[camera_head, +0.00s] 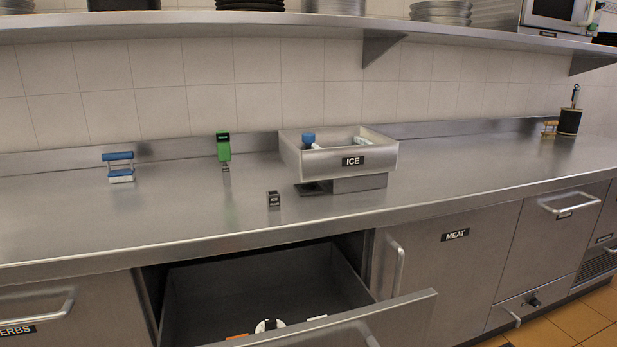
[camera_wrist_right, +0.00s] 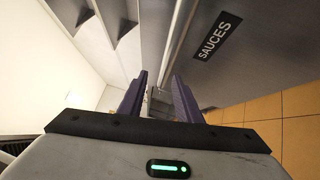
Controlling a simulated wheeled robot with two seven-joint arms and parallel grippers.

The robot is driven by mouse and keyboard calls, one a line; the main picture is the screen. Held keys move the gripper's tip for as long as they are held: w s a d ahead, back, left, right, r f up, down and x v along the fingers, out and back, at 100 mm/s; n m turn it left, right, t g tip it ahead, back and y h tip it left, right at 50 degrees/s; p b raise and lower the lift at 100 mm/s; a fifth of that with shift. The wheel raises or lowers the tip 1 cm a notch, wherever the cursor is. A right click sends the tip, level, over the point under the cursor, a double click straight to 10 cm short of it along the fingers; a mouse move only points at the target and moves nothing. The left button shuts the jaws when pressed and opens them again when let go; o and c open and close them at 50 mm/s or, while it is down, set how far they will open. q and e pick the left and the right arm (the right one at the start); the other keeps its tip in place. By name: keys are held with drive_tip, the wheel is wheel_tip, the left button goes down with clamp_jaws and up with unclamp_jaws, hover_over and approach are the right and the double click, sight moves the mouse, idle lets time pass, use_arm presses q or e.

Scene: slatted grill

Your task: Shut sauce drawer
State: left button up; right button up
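An open drawer (camera_head: 400,308) is pulled out from under the counter at the bottom middle of the head view. Its inside shows, with a white round thing (camera_head: 268,325) and small orange pieces near the front. In the right wrist view a metal panel (camera_wrist_right: 250,20) carries a SAUCES label (camera_wrist_right: 215,38). My right gripper (camera_wrist_right: 158,85) has its two purple fingers apart, beside this panel. Grey metal shows between the fingers; I cannot tell whether they touch it. My left gripper is not in view.
The steel counter (camera_head: 130,215) holds a raised ICE bin (camera_head: 300,160), a green dispenser (camera_head: 223,147) and a blue-topped item (camera_head: 118,166). An HERBS drawer (camera_head: 70,320) is left of the open drawer, a MEAT door (camera_head: 450,270) right. Orange floor tiles (camera_head: 578,318) lie at right.

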idle(0.3)
drive_tip(key=shift+v, duration=5.2)
drive_tip(key=shift+a+b, duration=0.1)
drive_tip(key=shift+b, duration=0.2)
